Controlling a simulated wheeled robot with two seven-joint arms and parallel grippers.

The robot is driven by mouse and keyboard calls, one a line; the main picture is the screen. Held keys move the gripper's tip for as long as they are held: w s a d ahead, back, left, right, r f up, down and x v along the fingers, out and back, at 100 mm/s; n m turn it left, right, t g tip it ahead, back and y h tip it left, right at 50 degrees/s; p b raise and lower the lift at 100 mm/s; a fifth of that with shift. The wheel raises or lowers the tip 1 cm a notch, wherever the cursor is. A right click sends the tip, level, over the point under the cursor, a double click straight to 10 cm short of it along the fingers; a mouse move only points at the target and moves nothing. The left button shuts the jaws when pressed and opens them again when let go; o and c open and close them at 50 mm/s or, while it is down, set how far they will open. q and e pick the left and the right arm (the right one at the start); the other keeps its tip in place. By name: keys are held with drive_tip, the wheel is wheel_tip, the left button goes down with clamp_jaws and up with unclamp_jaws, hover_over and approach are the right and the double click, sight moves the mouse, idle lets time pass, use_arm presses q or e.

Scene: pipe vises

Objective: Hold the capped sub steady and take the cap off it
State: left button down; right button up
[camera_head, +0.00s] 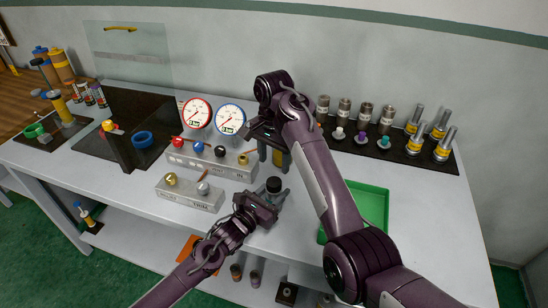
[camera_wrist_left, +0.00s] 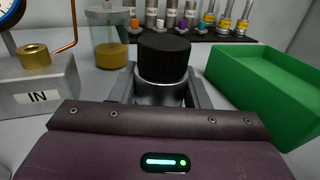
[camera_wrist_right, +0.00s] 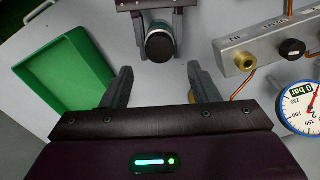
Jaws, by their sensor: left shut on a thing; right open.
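The capped sub is a short grey metal cylinder (camera_wrist_left: 162,92) with a black ribbed cap (camera_wrist_left: 164,55) on top. In the head view the cap (camera_head: 273,184) shows between the fingers of my left gripper (camera_head: 271,194). The left gripper is shut around the sub's metal body below the cap, and the sub looks upright. My right gripper (camera_wrist_right: 163,84) is open and empty. In the right wrist view the cap (camera_wrist_right: 160,46) appears ahead of its fingers, apart from them. In the head view the right gripper (camera_head: 266,140) is above and behind the sub, partly hidden by its arm.
A grey manifold block (camera_head: 212,160) with gauges and a smaller block (camera_head: 190,193) stand left of the sub. A green tray (camera_head: 372,203) lies to the right. A jar of amber liquid (camera_wrist_left: 110,42) stands behind. Several metal fittings line a black mat (camera_head: 400,152) at the back.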

sight(274, 181)
drive_tip(key=shift+m, duration=0.3)
drive_tip(key=shift+f, duration=3.9)
drive_tip(key=c, duration=1)
drive_tip(key=n, duration=1)
